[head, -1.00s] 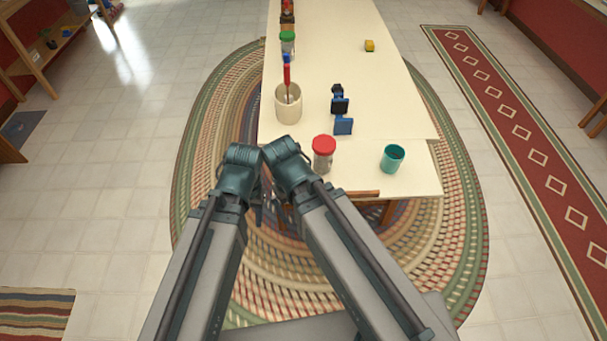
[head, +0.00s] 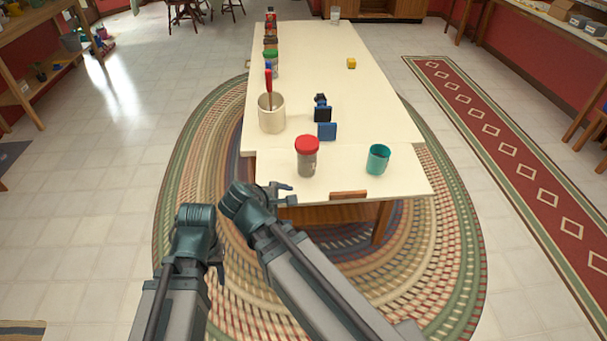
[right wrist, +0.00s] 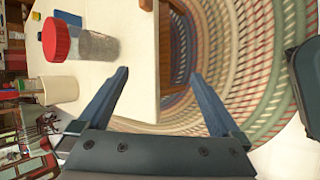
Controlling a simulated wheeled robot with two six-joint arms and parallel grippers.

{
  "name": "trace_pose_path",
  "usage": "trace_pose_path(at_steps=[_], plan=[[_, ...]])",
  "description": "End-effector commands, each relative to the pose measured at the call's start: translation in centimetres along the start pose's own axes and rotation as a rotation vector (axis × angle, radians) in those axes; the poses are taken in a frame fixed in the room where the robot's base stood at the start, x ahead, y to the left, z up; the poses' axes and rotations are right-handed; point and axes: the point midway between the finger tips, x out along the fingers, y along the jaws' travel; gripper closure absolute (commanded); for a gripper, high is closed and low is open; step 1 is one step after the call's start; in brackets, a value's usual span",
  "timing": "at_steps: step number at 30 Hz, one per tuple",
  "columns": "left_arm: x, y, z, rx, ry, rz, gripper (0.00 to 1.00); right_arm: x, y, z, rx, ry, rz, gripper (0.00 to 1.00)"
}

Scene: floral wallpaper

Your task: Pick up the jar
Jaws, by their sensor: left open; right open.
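A jar with a red lid and a clear, greyish body (head: 307,162) stands upright near the front edge of the cream table (head: 345,95). In the right wrist view the jar (right wrist: 98,46) lies sideways in the picture, left of the fingers. My right gripper (head: 288,194) is open and empty by the table's front left corner, in front and to the left of the jar. Its spread fingers (right wrist: 161,75) show in the right wrist view, with nothing between them. My left gripper (head: 218,262) is open, lower and left, over the rug, away from the table.
A teal cup (head: 378,159) stands right of the jar. A cream crock (head: 271,115) with a red-handled tool and a blue object (head: 326,130) stand behind it. A green-lidded jar (head: 271,62) and a yellow block (head: 351,63) are farther back. A brown wooden piece (head: 348,195) lies at the front edge.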

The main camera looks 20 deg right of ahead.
Motion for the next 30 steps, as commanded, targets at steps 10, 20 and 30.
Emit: trace_pose_path(at_steps=[10, 20, 30], plan=[[12.3, 1.2, -0.7, 0.001, 0.000, -0.002, 0.50, 7.4, 4.2, -0.9, -0.642, -0.283, 0.442, 0.00], [17.4, 1.6, -1.0, 0.001, 0.000, -0.003, 0.50, 7.9, 7.0, -2.0, -1.073, -0.577, 0.628, 0.00], [17.4, 1.6, -1.0, 0.001, 0.000, -0.003, 0.50, 7.5, 7.6, -2.2, -1.121, -0.616, 0.642, 0.00]])
